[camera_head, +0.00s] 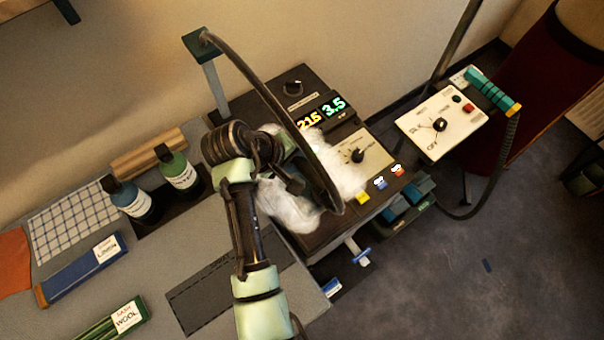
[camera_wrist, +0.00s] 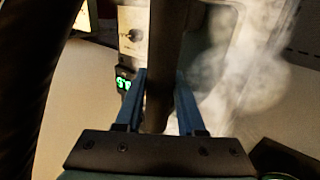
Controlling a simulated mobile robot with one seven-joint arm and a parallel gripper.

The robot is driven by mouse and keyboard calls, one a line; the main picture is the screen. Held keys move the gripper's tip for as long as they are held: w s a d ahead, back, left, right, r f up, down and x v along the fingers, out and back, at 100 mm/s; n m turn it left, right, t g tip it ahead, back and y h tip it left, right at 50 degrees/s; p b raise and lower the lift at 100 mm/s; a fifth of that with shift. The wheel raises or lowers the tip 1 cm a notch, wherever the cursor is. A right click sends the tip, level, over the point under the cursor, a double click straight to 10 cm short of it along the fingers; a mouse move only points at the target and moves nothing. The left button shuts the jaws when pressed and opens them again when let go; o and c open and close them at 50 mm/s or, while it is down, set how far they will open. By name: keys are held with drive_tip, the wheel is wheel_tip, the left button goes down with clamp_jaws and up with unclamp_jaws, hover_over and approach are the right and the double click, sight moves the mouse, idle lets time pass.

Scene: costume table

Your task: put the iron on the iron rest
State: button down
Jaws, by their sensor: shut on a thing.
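My gripper (camera_wrist: 158,103) has its two blue fingers closed on a dark brown bar (camera_wrist: 163,55), which looks like the iron's handle. The rest of the iron cannot be made out clearly; white steam (camera_head: 292,207) and my arm cover it in the head view. Steam also drifts on the right of the wrist view. A dark hose (camera_head: 268,92) arches from a post down to this place. My gripper is over the dark steam unit (camera_head: 299,77) with lit displays. I cannot tell which surface is the iron rest; it may be hidden behind the steam or arm.
Two bottles (camera_head: 179,172), a checked cloth (camera_head: 70,217), a blue linen box (camera_head: 82,270) and a green wool box (camera_head: 112,322) are on the table at left. A white control panel (camera_head: 441,122) with a teal handle stands at right. A dark outlined mat (camera_head: 213,293) lies bare in front.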

drive_tip(key=shift+w+f, duration=0.15)
drive_tip(key=shift+f, duration=2.65)
drive_tip(key=shift+f, duration=0.1)
drive_tip(key=c, duration=0.9)
unclamp_jaws()
drive_tip(key=shift+f, duration=0.2)
drive_tip(key=o, duration=0.4)
